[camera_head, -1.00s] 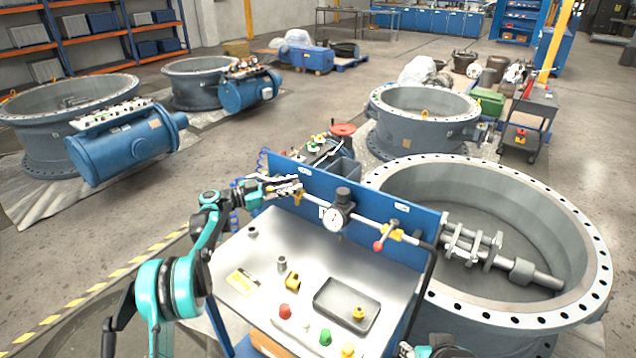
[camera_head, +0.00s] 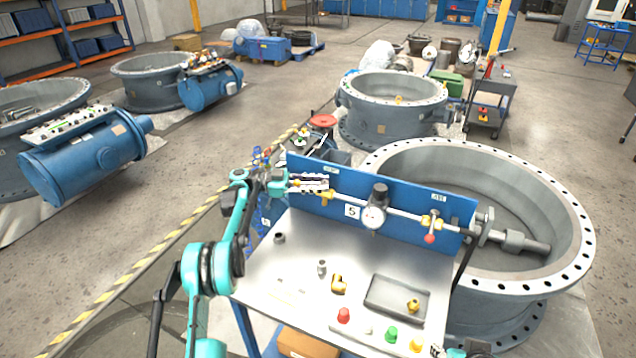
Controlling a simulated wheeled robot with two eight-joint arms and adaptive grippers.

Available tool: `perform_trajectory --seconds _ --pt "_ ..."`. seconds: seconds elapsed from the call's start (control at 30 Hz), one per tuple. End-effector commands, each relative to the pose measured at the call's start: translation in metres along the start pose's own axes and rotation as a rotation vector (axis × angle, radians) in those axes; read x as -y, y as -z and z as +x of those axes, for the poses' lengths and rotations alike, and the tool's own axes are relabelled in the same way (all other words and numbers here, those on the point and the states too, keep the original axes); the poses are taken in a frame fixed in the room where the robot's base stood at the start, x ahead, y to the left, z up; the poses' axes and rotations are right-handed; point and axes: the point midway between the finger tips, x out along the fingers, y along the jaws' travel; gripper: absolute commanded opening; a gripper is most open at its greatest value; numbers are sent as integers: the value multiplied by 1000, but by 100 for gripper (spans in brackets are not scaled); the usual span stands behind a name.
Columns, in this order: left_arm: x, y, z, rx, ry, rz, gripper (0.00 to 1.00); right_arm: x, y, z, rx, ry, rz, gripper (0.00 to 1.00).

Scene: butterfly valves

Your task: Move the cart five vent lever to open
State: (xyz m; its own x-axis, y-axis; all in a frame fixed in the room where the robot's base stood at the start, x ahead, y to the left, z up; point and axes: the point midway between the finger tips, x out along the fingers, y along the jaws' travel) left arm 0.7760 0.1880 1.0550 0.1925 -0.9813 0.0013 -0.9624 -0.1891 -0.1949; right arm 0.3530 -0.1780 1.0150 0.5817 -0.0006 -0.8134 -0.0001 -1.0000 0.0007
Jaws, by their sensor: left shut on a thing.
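The cart with the number 5 plate (camera_head: 352,212) stands in front of me, with a steel top and a blue back panel (camera_head: 392,229). A pipe along the panel carries a brass valve at the left (camera_head: 327,197), a gauge (camera_head: 374,216), and a brass valve with a red-tipped lever (camera_head: 430,238) at the right. My left gripper (camera_head: 312,184) is shut at the left valve, on what looks like its vent lever. The fingers hide most of the lever, so its angle is unclear. Small labels above both valves are too small to read surely. My right gripper is not clearly visible.
The cart top holds a dark tray (camera_head: 378,305), brass fittings (camera_head: 339,285) and a row of coloured buttons (camera_head: 391,334). A large grey flanged ring (camera_head: 580,240) stands close behind the cart. Open floor (camera_head: 190,185) lies to the left.

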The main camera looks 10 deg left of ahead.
Motion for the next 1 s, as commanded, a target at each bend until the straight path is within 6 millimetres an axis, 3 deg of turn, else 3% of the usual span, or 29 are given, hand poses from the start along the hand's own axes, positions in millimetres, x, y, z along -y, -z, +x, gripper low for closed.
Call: perform_trajectory --seconds 0.43,0.47,0.5,0.8,1.0 --pt "0 -1 0 2 -3 1 0 0 0 0 0 0 0 40" --pt "0 -1 0 2 -3 1 29 0 0 0 0 0 0 40" --pt "0 -1 0 1 -3 1 30 0 0 0 0 0 0 40" --pt "0 0 -2 1 -2 0 30 0 0 0 0 0 0 40" --pt "0 0 -30 1 0 0 30 0 0 0 0 0 0 40"
